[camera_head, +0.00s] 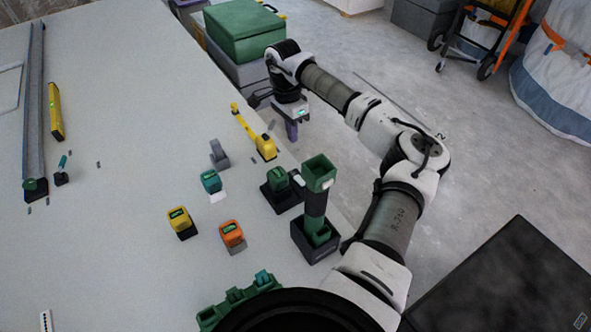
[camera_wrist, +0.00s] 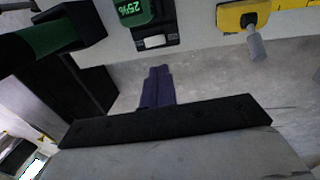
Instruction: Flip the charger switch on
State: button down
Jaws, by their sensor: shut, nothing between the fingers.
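The black charger (camera_head: 280,202) sits near the table's right edge with a green battery (camera_head: 278,178) in it. In the wrist view the battery (camera_wrist: 133,10) shows a green "25%" readout. A white switch (camera_head: 297,180) is on the charger's side facing the table edge. It also shows in the wrist view (camera_wrist: 155,42), just beyond my fingertips; whether it is on or off I cannot tell. My gripper (camera_head: 292,132) points down beyond the table's right edge, apart from the charger. Its purple fingers (camera_wrist: 158,72) are together and empty.
A tall green tool with a black base (camera_head: 317,232) stands close beside the charger. A yellow tool (camera_head: 264,145) lies behind it. Teal (camera_head: 210,181), yellow (camera_head: 179,219) and orange (camera_head: 232,233) batteries stand to the left.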

aim_at(297, 178)
jog(key=f+b, duration=0.1)
jog(key=f, duration=0.3)
jog(key=s+f+b, duration=0.1)
jog(key=f, duration=0.4)
jog(key=s+d+f+b, duration=0.1)
jog(key=f, duration=0.4)
jog(key=shift+d, duration=0.1)
jog(key=shift+w+f, duration=0.1)
jog(key=shift+f, duration=0.1)
jog(key=shift+r, duration=0.1)
jog(key=shift+s+d+r+p, duration=0.25)
jog(key=shift+s+d+p, duration=0.15)
jog(key=shift+s+p, duration=0.2)
